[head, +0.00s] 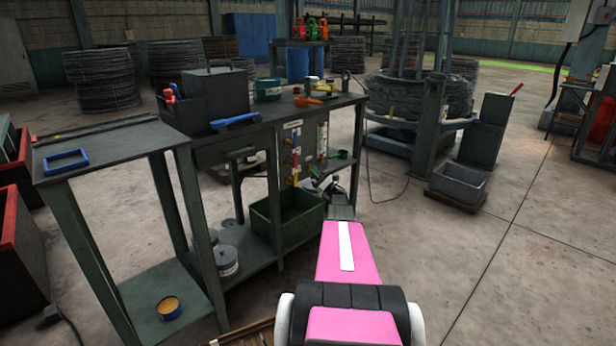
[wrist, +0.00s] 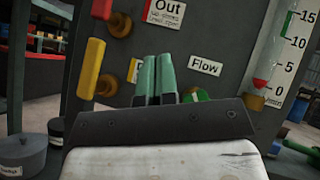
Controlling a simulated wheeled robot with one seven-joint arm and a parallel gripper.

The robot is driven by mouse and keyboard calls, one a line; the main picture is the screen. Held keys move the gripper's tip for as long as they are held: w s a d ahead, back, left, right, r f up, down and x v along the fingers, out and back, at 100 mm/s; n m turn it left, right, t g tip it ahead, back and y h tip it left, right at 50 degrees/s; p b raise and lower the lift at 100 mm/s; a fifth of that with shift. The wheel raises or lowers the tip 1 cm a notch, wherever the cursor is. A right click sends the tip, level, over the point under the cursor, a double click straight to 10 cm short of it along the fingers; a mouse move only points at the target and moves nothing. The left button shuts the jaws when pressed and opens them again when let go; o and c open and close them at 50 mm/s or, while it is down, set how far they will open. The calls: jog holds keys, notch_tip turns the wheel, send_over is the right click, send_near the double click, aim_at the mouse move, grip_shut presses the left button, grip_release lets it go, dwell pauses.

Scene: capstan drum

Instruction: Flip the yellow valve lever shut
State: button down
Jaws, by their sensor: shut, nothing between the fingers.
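The yellow valve lever (wrist: 92,68) is at the left in the wrist view. It stands nearly upright beside a brass fitting on a dark panel. In the head view the yellow lever (head: 288,160) is small, on the bench's panel. My gripper (wrist: 158,78) has its two green fingers side by side, shut and empty. In the picture its fingers are right of the yellow lever, with a gap between; I cannot tell the depth gap. In the head view my gripper (head: 334,186) is small near the panel, its fingertips hard to make out.
An orange-red lever (wrist: 101,10) is above the yellow one. A "Flow" label (wrist: 204,65) and a flow tube (wrist: 272,45) are right of my fingers. A green part (wrist: 197,95) is partly hidden behind my gripper. A green crate (head: 262,235) sits on the bench's lower shelf.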

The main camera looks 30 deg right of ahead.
jog(key=s+d, duration=0.3)
jog(key=d, duration=0.3)
jog(key=shift+s+d+f, duration=0.15)
jog(key=shift+s+d, duration=0.05)
dwell(0.4)
